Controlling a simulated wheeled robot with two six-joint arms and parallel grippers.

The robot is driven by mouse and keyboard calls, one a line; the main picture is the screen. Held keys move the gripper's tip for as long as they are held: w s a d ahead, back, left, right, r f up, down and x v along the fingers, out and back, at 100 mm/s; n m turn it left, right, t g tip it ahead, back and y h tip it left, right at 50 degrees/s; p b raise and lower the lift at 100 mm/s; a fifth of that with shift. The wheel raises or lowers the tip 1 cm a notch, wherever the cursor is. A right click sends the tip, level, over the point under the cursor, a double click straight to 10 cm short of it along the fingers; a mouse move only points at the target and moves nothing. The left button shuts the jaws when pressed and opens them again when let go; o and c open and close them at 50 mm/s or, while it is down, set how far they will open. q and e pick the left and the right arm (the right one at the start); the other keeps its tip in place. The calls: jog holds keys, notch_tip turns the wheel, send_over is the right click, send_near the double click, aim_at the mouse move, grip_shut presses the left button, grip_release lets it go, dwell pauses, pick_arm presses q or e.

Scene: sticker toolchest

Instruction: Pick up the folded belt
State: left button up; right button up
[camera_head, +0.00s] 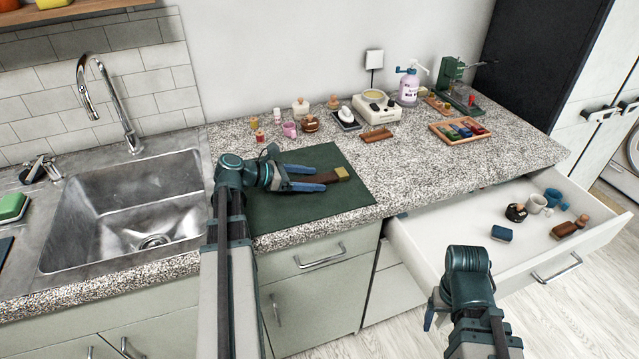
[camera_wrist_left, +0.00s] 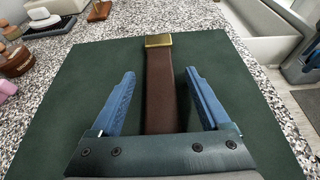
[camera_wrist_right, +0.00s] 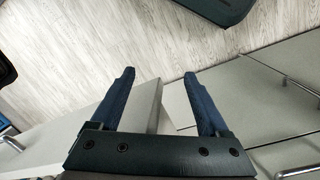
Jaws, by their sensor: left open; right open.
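The folded belt (camera_head: 327,176) is a dark brown strap with a brass-coloured buckle at one end, lying on the green mat (camera_head: 350,208). In the left wrist view the belt (camera_wrist_left: 160,90) runs lengthwise between the fingers, with its buckle (camera_wrist_left: 158,40) beyond the fingertips. My left gripper (camera_head: 322,180) is open, with one finger on each side of the strap and a gap on both sides. The near part of the belt is hidden under the gripper body. My right gripper (camera_wrist_right: 162,80) is open and empty, low in front of the drawer; its fingers are mostly hidden in the head view.
A sink (camera_head: 120,205) lies left of the mat. An open drawer (camera_head: 405,243) at the right holds mugs, a blue block and a brush. Jars, a cream-coloured device (camera_head: 377,108) and a wooden tray (camera_head: 440,128) stand farther back on the counter.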

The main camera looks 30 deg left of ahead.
pick_arm(q)
grip_shut()
dwell(0.3)
jog(key=shift+r, duration=0.1)
pick_arm(e)
jog(key=shift+r, duration=0.15)
